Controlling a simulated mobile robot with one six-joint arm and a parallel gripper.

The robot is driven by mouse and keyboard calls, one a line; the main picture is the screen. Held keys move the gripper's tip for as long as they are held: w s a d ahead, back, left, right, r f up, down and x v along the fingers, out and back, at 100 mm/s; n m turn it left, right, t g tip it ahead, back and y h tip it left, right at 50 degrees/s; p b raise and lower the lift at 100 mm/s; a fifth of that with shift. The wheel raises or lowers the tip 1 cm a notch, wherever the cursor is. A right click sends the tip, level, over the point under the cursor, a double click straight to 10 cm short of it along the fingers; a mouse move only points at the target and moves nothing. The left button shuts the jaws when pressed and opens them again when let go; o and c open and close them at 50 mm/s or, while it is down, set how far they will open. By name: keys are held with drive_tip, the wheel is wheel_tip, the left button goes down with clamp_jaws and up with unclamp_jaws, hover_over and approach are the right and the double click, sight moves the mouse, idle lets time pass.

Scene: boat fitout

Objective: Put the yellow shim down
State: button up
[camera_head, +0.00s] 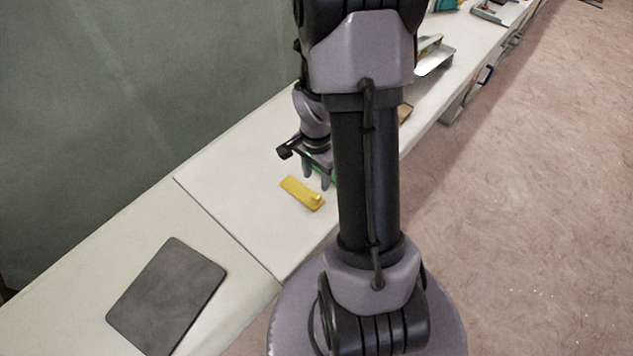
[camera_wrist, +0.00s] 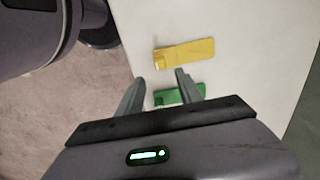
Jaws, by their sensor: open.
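The yellow shim (camera_head: 301,193) lies flat on the white bench top, a little in front of my gripper in the head view. It is a flat strip with a small raised knob at one end. In the wrist view the yellow shim (camera_wrist: 186,53) lies beyond my fingertips, apart from them. My gripper (camera_wrist: 160,77) is open, with nothing held between its fingers. In the head view my gripper (camera_head: 316,180) is partly hidden by my arm.
A green shim (camera_wrist: 178,96) lies on the bench close to my fingers, partly hidden by them. A dark grey mat (camera_head: 167,296) lies on the nearer bench section. Other items stand farther along the bench, including a metal-topped object (camera_head: 435,58).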

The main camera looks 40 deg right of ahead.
drive_tip(key=w+a+r+n+t, duration=0.1)
drive_tip(key=a+r+n, duration=0.1)
drive_tip(key=a+r, duration=0.35)
drive_tip(key=w+a+r+n+t, duration=0.1)
drive_tip(key=w+a+r+n, duration=0.1)
drive_tip(key=r, duration=0.6)
drive_tip(key=s+a+r+n+t+y, duration=0.1)
drive_tip(key=s+a+r+n, duration=0.3)
drive_tip(key=a, duration=0.4)
drive_tip(key=s+a+r+n+t+y, duration=0.1)
drive_tip(key=s+a+r+n+t, duration=0.1)
drive_tip(key=s+a+r+n, duration=0.2)
drive_tip(key=s+a+r, duration=0.2)
drive_tip(key=a+r, duration=0.2)
drive_tip(key=r, duration=0.1)
drive_tip(key=shift+a+r+n+t, duration=0.15)
drive_tip(key=shift+a+n+t, duration=0.15)
drive_tip(key=shift+t, duration=0.1)
drive_tip(key=shift+s, duration=0.1)
